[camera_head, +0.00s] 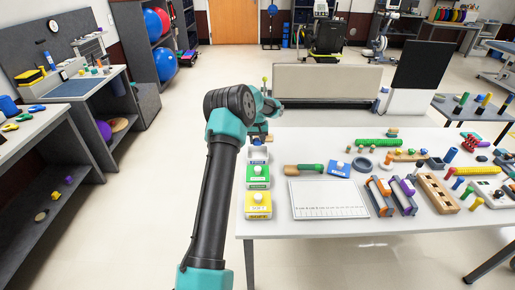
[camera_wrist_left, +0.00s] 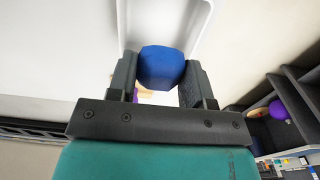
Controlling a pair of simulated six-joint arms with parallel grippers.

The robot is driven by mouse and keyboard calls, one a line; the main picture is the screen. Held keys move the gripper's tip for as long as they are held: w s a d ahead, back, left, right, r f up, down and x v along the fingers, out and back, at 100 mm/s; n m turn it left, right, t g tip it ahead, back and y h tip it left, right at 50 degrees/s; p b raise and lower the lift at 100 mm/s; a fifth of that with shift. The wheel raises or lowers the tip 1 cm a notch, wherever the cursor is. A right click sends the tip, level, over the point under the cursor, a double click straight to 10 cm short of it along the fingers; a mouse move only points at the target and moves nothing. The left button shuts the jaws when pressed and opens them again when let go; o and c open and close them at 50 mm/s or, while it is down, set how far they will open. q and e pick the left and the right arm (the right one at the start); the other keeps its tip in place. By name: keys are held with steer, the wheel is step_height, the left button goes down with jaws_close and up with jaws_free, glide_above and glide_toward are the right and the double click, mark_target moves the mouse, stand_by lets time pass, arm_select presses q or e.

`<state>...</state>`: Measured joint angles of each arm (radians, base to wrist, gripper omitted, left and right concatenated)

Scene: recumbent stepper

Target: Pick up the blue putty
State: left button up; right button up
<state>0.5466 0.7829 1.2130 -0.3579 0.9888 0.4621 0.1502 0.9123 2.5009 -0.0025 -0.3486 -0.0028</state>
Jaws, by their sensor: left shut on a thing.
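The blue putty (camera_wrist_left: 161,67) is a rounded blue lump between the two dark fingers of my left gripper (camera_wrist_left: 161,85) in the left wrist view. The fingers press on it from both sides, so the gripper is shut on it. In the head view the left gripper (camera_head: 258,133) is at the table's far left corner, over a white tray (camera_head: 258,157). A small blue patch of the putty (camera_head: 257,142) shows just below the fingers. The pale tray walls (camera_wrist_left: 190,40) surround it in the wrist view. I cannot tell whether the putty touches the tray's bottom. My right gripper is not in view.
A green tray (camera_head: 258,183) and a yellow tray (camera_head: 258,211), each with a white lump, stand in line nearer on the white table (camera_head: 340,240). A white board (camera_head: 329,199), a green-handled tool (camera_head: 304,167) and several therapy items lie to the right. The front table strip is clear.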

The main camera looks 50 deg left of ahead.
arm_select(q)
steer(key=shift+r, duration=0.65)
